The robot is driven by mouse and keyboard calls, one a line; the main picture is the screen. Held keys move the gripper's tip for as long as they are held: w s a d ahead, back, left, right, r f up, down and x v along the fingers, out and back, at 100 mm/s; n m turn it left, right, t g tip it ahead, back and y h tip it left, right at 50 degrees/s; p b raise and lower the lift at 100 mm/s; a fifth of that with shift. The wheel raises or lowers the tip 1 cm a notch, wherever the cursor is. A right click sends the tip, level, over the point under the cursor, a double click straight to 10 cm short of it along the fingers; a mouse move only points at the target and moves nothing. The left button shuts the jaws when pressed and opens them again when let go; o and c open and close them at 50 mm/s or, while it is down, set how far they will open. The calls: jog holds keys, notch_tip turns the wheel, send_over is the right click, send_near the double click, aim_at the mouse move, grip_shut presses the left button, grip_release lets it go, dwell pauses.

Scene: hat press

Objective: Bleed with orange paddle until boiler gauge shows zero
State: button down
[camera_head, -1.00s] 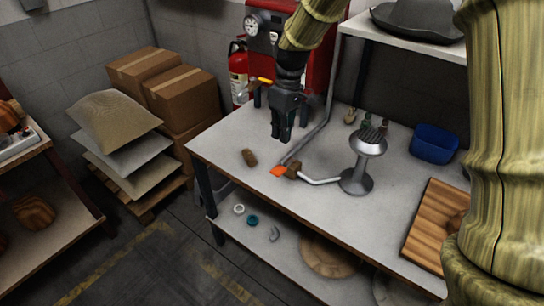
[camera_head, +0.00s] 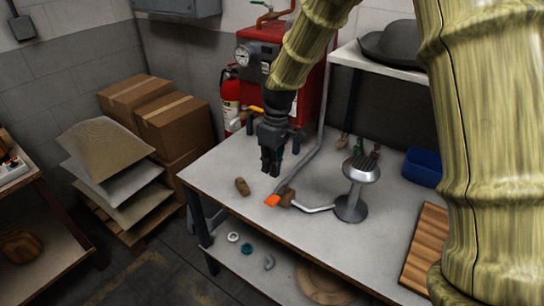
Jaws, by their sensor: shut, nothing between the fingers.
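The orange paddle (camera_head: 272,200) lies low over the table near its front edge, beside a brown block-like part (camera_head: 287,197) where the grey pipe meets the steam stand. My gripper (camera_head: 270,174) is shut and empty, pointing down above the table, up and behind the paddle and apart from it. The boiler (camera_head: 304,90) is the red cabinet behind the table, partly hidden by my arm. Its round white gauge (camera_head: 243,55) is on the upper left of its front. The needle is too small to read.
A metal steam stand (camera_head: 352,190) stands right of the paddle. A brown piece (camera_head: 242,186) lies to its left. A blue bin (camera_head: 423,167) and a wooden board (camera_head: 428,250) are on the right. A yellow-handled valve (camera_head: 255,110) is by the boiler. The left front tabletop is clear.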

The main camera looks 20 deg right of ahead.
aim_at(268, 198)
jog(key=f, duration=0.3)
jog(key=f+p, duration=0.1)
jog(key=f, duration=0.2)
jog(key=a+f+p, duration=0.1)
jog(key=f, duration=0.1)
jog(key=shift+s+f, duration=0.4)
jog(key=shift+f, duration=0.1)
